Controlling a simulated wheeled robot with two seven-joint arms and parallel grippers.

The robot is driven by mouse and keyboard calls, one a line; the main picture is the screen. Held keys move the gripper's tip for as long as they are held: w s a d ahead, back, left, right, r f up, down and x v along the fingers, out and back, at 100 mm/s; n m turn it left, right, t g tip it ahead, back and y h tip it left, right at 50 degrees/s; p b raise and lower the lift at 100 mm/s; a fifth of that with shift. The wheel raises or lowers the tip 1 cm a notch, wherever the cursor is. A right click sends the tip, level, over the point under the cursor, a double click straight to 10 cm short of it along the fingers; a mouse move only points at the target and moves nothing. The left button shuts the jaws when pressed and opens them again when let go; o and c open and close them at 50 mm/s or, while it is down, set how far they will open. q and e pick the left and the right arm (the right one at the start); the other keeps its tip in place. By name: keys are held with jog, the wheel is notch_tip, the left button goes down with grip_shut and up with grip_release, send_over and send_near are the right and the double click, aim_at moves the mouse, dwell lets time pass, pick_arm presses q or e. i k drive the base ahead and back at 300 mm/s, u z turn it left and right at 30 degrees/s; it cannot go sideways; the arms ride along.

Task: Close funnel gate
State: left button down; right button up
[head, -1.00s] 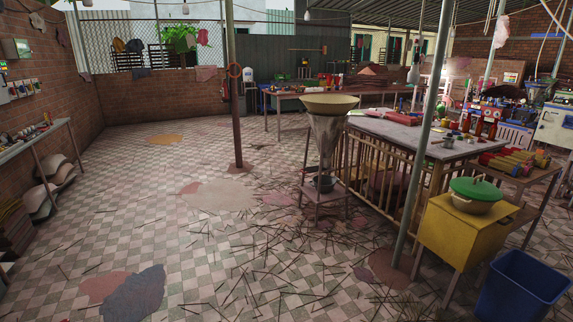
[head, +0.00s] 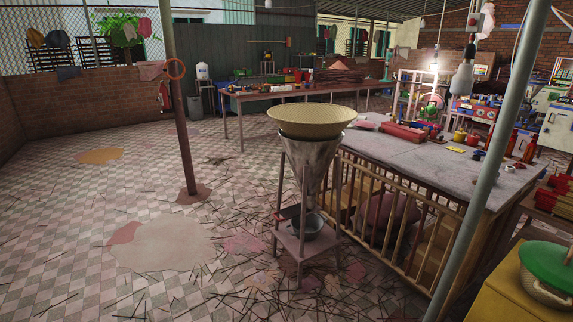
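The metal funnel (head: 311,167) stands upright in a small stand (head: 305,242) near the middle of the head view. A wide woven basket (head: 311,120) sits on top of its mouth. A metal bowl (head: 308,228) rests on the stand's lower shelf, under the narrow end of the funnel. The funnel's gate is too small to make out, so I cannot tell whether it is open or shut. Neither of my grippers shows in the head view.
A long railed table (head: 430,165) stands right of the funnel. A yellow box (head: 510,295) with a green-lidded pot (head: 550,265) is at lower right. Thin sticks litter the tiled floor; the left floor is mostly clear.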

aim_at(288, 213)
jog(key=z, duration=0.4)
jog(key=i, duration=1.85)
jog(key=z, duration=0.4)
